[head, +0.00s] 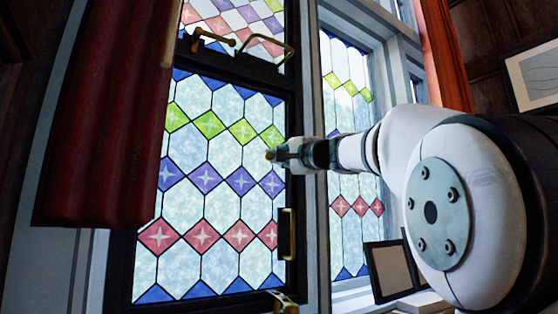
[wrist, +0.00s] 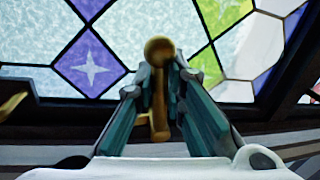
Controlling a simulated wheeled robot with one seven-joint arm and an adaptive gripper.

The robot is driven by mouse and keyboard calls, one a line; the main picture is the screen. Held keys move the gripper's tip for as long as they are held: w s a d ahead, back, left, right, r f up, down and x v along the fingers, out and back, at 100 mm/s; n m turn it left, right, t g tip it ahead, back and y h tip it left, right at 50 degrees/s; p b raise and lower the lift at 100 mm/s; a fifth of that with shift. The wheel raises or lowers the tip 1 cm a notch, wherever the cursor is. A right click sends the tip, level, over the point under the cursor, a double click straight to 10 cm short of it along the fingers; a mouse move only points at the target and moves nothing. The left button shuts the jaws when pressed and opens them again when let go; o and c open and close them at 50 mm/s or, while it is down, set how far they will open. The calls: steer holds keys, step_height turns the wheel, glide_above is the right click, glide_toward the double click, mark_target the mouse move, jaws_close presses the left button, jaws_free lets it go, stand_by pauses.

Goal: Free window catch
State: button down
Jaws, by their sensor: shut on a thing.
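The stained-glass window (head: 205,205) has a dark frame and stands in the middle of the head view. My gripper (head: 277,154) reaches in from the right to the window's right frame edge. In the wrist view, my gripper (wrist: 158,80) is shut on a brass catch handle (wrist: 160,48), whose round knob shows beyond the fingertips and whose shaft runs between the fingers. In the head view only a small brass tip of this handle (head: 270,155) shows at the fingertips. The fingers and arm hide the rest of the catch.
A brass plate (head: 287,234) sits lower on the frame, with another brass fitting (head: 284,303) at the bottom. A brass latch (head: 210,38) is on the upper rail. A red curtain (head: 105,120) hangs at left. A picture frame (head: 391,270) stands at lower right.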

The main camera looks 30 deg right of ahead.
steer(key=shift+r+m+h+p, duration=0.3)
steer(key=shift+r+m, duration=0.15)
steer(key=shift+m, duration=0.55)
steer(key=c, duration=1.9)
jaws_free()
steer(key=s+f, duration=0.2)
steer(key=s, duration=0.9)
steer(key=shift+s+d+f, duration=0.2)
steer(key=shift+s+d, duration=0.05)
steer(key=shift+s, duration=0.15)
